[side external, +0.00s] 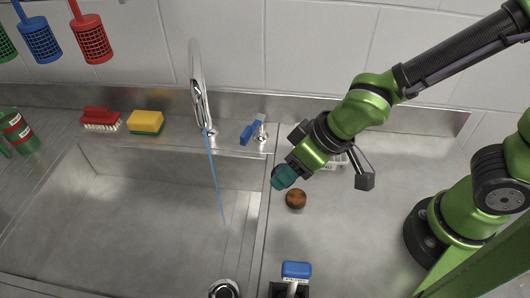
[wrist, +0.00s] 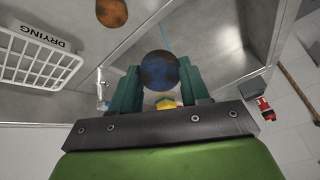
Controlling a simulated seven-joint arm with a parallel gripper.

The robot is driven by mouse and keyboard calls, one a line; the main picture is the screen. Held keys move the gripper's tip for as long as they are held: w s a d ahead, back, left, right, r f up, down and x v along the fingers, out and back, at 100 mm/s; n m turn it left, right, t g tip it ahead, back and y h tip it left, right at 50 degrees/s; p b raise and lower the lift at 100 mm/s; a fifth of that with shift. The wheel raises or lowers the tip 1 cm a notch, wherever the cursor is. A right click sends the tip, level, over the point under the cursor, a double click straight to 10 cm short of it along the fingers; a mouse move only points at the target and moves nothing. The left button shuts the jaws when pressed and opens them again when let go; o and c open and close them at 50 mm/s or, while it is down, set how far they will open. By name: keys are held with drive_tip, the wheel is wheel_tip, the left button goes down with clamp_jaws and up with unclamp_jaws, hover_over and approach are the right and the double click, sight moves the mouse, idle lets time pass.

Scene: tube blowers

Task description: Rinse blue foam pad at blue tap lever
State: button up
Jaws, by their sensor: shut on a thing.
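The blue foam pad (wrist: 159,70) is round and blotched with dark brown stains. My gripper (wrist: 158,78) is shut on it between its teal fingers. In the side view my gripper (side external: 285,177) is over the counter, right of the sink, and mostly hides the pad. The blue tap lever (side external: 250,132) is on the back ledge, up and left of my gripper and apart from it. The chrome tap (side external: 198,90) stands left of the lever. A thin blue stream (side external: 215,180) runs from its spout into the sink; it also shows in the wrist view (wrist: 164,38).
An orange-brown stained round pad (side external: 296,199) lies on the counter near my gripper. A white rack marked DRYING (wrist: 35,55) is partly hidden behind my arm in the side view. The sink (side external: 130,225) is open. A red brush (side external: 100,118) and yellow-green sponge (side external: 146,122) sit behind it.

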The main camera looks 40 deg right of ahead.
drive_tip(key=w+a+f, duration=0.2)
drive_tip(key=w+a, duration=0.6)
drive_tip(key=w, duration=0.3)
drive_tip(key=shift+a+f, duration=0.2)
drive_tip(key=shift+f, duration=0.2)
drive_tip(key=shift+w+d, duration=0.1)
drive_tip(key=shift+w, duration=0.05)
idle(0.7)
drive_tip(key=shift+w+d, duration=0.25)
drive_tip(key=shift+d, duration=0.15)
drive_tip(key=shift+s+a, duration=0.1)
drive_tip(key=shift+a, duration=0.05)
drive_tip(key=shift+s+a, duration=0.25)
drive_tip(key=shift+a, duration=0.1)
drive_tip(key=shift+d, duration=0.1)
drive_tip(key=shift+w+d, duration=0.35)
drive_tip(key=shift+d, duration=0.05)
